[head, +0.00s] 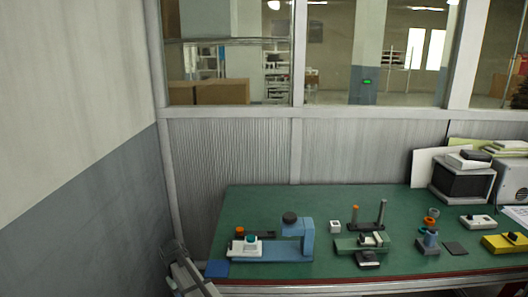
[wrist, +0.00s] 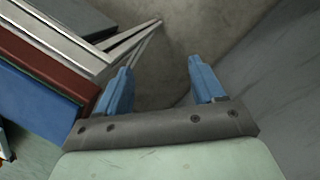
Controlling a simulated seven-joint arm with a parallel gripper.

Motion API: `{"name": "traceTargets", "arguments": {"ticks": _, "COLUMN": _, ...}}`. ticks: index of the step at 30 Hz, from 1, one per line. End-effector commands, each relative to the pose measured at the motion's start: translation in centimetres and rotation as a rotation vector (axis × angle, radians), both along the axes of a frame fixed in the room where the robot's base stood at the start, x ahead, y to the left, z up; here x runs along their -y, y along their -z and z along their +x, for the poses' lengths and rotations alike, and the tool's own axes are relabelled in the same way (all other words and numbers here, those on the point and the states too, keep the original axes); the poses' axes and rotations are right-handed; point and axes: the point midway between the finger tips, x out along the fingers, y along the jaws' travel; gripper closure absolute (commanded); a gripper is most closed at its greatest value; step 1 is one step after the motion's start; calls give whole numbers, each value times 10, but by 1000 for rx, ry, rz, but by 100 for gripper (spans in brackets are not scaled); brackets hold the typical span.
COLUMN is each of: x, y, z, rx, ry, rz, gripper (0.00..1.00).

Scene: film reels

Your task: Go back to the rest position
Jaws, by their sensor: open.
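My gripper (wrist: 158,80) shows in the wrist view with its two blue fingers spread wide apart. Nothing is between the fingers; behind them is a plain grey-brown surface. The gripper is beside the edge of the green workbench (head: 330,205), whose red-brown edge (wrist: 50,62) passes just left of the left finger in the wrist view. I cannot clearly make out the gripper in the head view.
A grey metal object (head: 188,274) is at the bench's left front corner.

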Motion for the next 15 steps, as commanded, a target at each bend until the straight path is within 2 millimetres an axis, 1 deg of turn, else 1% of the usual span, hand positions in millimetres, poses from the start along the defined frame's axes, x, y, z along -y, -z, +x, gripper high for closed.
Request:
{"name": "traceTargets", "arguments": {"ticks": 1, "x": 12, "y": 14, "z": -11, "rx": -9, "ry": 20, "rz": -7, "gripper": 32}}
{"name": "traceTargets", "arguments": {"ticks": 5, "x": 41, "y": 51, "z": -32, "rx": -36, "ry": 68, "rz": -28, "gripper": 32}}
{"name": "traceTargets", "arguments": {"ticks": 8, "x": 72, "y": 81, "z": -51, "rx": -62, "ry": 108, "rz": -48, "gripper": 32}}
{"name": "traceTargets", "arguments": {"ticks": 9, "x": 85, "y": 94, "z": -59, "rx": -74, "ry": 126, "rz": -56, "gripper": 32}}
{"name": "traceTargets", "arguments": {"ticks": 11, "x": 107, "y": 113, "z": -71, "rx": -91, "ry": 154, "rz": -66, "gripper": 32}}
{"name": "traceTargets", "arguments": {"ticks": 12, "x": 123, "y": 124, "z": -79, "rx": -102, "ry": 172, "rz": -70, "gripper": 32}}
{"name": "traceTargets", "arguments": {"ticks": 14, "x": 148, "y": 141, "z": -92, "rx": -121, "ry": 203, "rz": -76, "gripper": 32}}
{"name": "traceTargets", "arguments": {"ticks": 15, "x": 164, "y": 152, "z": -101, "rx": -134, "ry": 222, "rz": -79, "gripper": 32}}
